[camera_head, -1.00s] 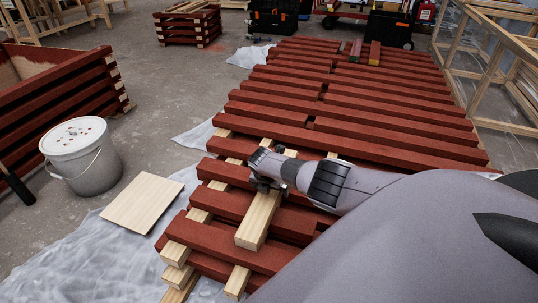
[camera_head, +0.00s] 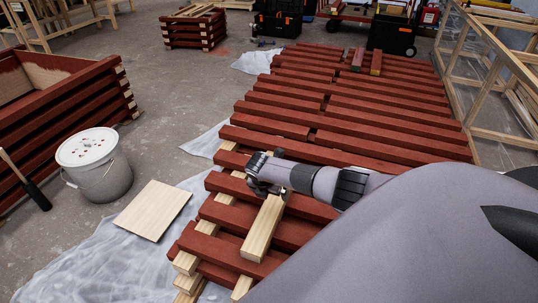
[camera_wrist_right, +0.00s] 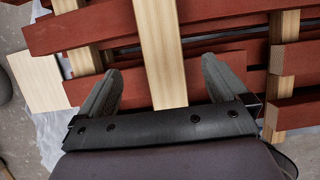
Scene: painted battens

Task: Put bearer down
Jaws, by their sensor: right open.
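The bearer is a pale bare-wood batten (camera_head: 263,230) lying across the red-painted battens (camera_head: 278,232) at the near end of the stack. Its far end is by my right gripper (camera_head: 268,189), which reaches in from the right in the head view. In the right wrist view the bearer (camera_wrist_right: 160,50) runs between the two spread fingers of the right gripper (camera_wrist_right: 162,85), with a gap on each side. The gripper is open around it and not clamping. My left gripper is not in view.
Other pale bearers (camera_head: 213,210) lie under the red battens along the left side. A white-lidded bucket (camera_head: 93,165), a thin board (camera_head: 154,210) and plastic sheeting (camera_head: 85,255) are on the floor to the left. A red slatted crate (camera_head: 75,110) stands at far left.

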